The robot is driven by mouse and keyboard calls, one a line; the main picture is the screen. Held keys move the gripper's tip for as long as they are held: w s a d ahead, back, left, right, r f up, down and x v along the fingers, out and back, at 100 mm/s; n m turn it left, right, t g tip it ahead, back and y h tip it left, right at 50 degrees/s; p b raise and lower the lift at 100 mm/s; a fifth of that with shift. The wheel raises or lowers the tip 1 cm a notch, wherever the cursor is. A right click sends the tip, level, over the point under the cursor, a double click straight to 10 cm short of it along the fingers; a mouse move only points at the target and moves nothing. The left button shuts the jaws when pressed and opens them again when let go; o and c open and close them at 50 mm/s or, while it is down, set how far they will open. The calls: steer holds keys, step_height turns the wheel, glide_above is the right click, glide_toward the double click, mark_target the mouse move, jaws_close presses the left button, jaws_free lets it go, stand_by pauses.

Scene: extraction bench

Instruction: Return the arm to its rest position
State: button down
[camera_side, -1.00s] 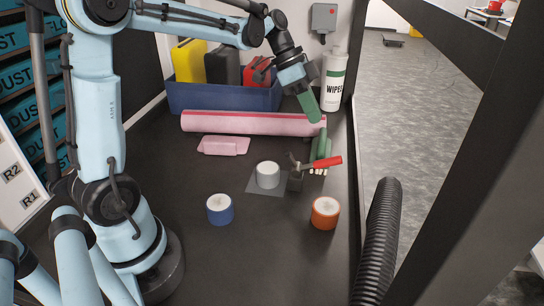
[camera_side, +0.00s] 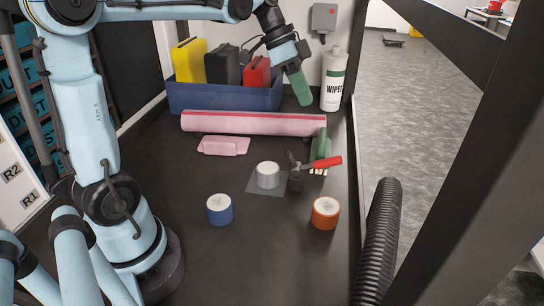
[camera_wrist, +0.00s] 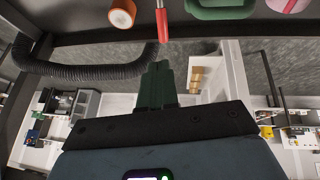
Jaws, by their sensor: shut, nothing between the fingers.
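My gripper (camera_side: 304,97) has green fingers and is shut and empty. In the side view it hangs in the air, tilted down, over the back of the bench, left of the white WIPES bottle (camera_side: 335,80) and near the blue bin (camera_side: 225,98). My light-blue arm reaches across the top of the picture from the left. In the wrist view the shut green fingers (camera_wrist: 157,83) stand in the middle with nothing between them.
A pink roll (camera_side: 253,123) lies across the bench. In front are a pink block (camera_side: 223,146), white roll (camera_side: 268,174), red-handled tool (camera_side: 327,163), blue roll (camera_side: 219,209) and orange roll (camera_side: 325,213). A black hose (camera_side: 378,240) runs along the right. The bench's front middle is clear.

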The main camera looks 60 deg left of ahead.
steer(key=s+d+f+n+t+y, duration=0.4)
steer(key=s+f+n, duration=0.3)
steer(key=s, duration=0.4)
steer(key=shift+s+d+f+n+t+y, duration=0.15)
steer(key=shift+d+f+n+t+y, duration=0.25)
steer(key=shift+n, duration=0.3)
steer(key=shift+r, duration=0.1)
stand_by(0.4)
